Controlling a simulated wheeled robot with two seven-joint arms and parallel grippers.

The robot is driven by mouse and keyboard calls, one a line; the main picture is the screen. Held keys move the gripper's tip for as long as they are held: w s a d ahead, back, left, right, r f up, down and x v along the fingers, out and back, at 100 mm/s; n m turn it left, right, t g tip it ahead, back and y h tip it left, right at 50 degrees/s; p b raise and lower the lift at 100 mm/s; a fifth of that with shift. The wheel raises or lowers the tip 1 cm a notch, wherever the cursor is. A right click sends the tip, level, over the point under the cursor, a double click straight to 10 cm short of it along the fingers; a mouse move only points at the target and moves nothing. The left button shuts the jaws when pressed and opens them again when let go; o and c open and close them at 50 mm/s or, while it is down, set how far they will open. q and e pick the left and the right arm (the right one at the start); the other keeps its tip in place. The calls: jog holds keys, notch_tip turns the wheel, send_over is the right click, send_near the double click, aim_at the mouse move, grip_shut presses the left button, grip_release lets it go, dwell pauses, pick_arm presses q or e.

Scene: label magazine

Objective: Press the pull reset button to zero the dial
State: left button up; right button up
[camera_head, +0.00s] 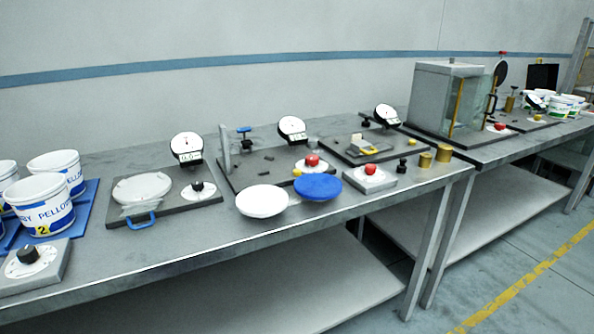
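Three round white dials on stands show along the bench: a left dial (186,144), a middle dial (292,126) and a right dial (386,113). Their needles are too small to read. A red button (312,160) sits on the middle station. Another red button (370,169) is on a small grey box at the front right. A third red button (500,126) is near the glass cabinet. I cannot tell which one is the pull reset button, as no label is legible. Neither of my grippers is in view.
Metal bench (120,250) bears white buckets (42,202), a black knob (28,254), a plate with a blue handle (142,188), white disc (262,201) and blue disc (318,187). Brass weights (425,160) stand right. A glass cabinet (445,98) stands on the second bench.

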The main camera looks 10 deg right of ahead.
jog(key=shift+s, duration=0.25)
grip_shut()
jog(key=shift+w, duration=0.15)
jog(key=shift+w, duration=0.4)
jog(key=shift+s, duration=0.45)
